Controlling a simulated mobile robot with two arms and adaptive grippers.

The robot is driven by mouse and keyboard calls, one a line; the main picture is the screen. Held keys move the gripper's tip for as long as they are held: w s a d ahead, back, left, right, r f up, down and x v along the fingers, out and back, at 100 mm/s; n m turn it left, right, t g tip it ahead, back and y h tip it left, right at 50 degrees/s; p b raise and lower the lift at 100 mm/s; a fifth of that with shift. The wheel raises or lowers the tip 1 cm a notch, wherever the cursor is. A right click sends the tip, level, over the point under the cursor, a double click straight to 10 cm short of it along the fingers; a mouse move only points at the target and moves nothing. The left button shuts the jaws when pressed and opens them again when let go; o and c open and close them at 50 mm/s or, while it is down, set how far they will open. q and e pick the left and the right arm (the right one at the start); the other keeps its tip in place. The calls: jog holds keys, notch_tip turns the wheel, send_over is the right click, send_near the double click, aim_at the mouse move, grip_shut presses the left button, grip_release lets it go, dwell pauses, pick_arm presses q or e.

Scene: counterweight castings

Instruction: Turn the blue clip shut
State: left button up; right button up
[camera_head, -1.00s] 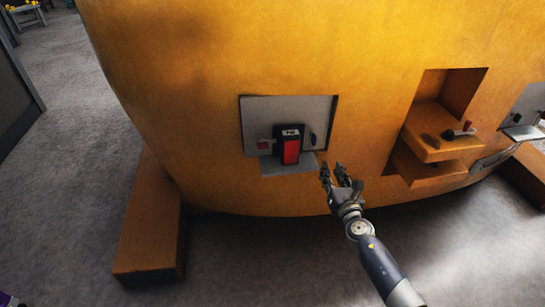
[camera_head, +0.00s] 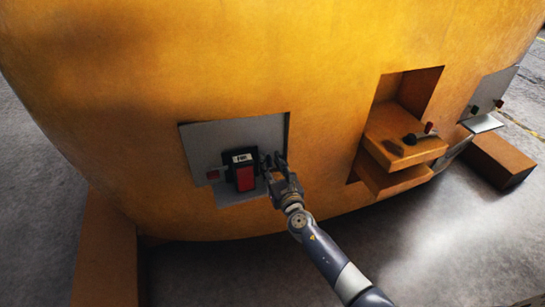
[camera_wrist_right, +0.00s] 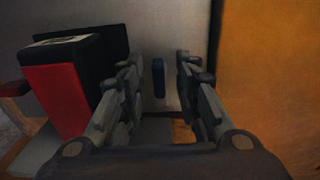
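The blue clip (camera_wrist_right: 158,78) is a small upright dark blue piece on the grey back plate (camera_wrist_right: 215,30). In the right wrist view it lies ahead, between the two fingers of my right gripper (camera_wrist_right: 160,85). The fingers are apart, with a gap on both sides of the clip; I cannot tell how far their tips are from the plate. In the head view my right gripper (camera_head: 273,165) is at the right side of the recess and hides the clip. My left gripper is not in view.
A black and red block (camera_head: 245,178) stands in the recess just left of my right gripper. A small red piece (camera_head: 213,175) is at its left. The yellow casting (camera_head: 330,60) surrounds the recess. A stepped orange recess (camera_head: 400,150) lies to the right.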

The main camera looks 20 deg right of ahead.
jog(key=shift+s+a+r, duration=0.1)
jog(key=shift+c, duration=0.6)
grip_shut()
